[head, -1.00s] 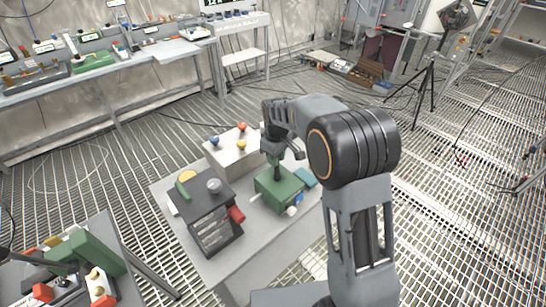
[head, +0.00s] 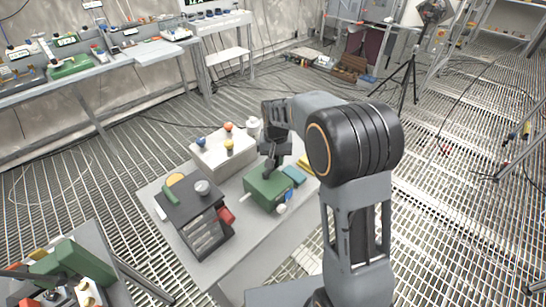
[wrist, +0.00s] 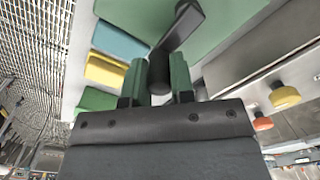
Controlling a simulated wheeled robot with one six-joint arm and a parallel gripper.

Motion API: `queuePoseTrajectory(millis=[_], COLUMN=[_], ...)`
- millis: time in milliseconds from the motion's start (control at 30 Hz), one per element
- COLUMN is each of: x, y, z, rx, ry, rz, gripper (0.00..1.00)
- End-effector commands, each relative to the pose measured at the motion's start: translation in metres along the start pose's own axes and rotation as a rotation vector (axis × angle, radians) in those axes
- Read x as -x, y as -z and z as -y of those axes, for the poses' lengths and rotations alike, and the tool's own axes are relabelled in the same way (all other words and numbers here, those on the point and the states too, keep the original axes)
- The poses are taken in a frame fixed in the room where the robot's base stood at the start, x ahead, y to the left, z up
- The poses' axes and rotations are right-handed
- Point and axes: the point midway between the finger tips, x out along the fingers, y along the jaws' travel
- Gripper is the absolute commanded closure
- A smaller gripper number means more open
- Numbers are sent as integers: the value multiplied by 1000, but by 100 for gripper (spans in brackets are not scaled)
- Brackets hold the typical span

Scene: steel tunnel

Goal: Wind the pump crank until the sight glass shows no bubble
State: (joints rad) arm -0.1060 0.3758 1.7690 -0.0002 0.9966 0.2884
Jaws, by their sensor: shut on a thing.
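The green pump box (head: 266,190) stands on the grey table, right of the dark cabinet. My gripper (head: 272,150) reaches down over it from the far side of my arm. In the wrist view my gripper (wrist: 159,66) has its two green fingers shut on the dark round crank handle (wrist: 159,76). The dark crank arm (wrist: 182,25) runs from the handle across the green pump top. A small blue part (head: 289,196) and a white round part (head: 281,209) sit on the pump's side. I cannot make out the sight glass or any bubble.
A white box with coloured knobs (head: 213,160) stands close behind the pump. A dark drawer cabinet (head: 203,237) stands to its left. Teal (wrist: 121,39) and yellow (wrist: 105,71) blocks lie beside the pump. The front of the table is bare.

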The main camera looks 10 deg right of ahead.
Motion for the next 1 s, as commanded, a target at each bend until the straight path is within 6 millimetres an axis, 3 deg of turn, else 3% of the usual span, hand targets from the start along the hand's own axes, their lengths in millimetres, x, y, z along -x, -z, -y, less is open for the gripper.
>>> queuePoseTrajectory(millis=[1000], x=[1], y=[-40], z=[-11], rx=[-963], ry=[2], rz=[0], gripper=[100])
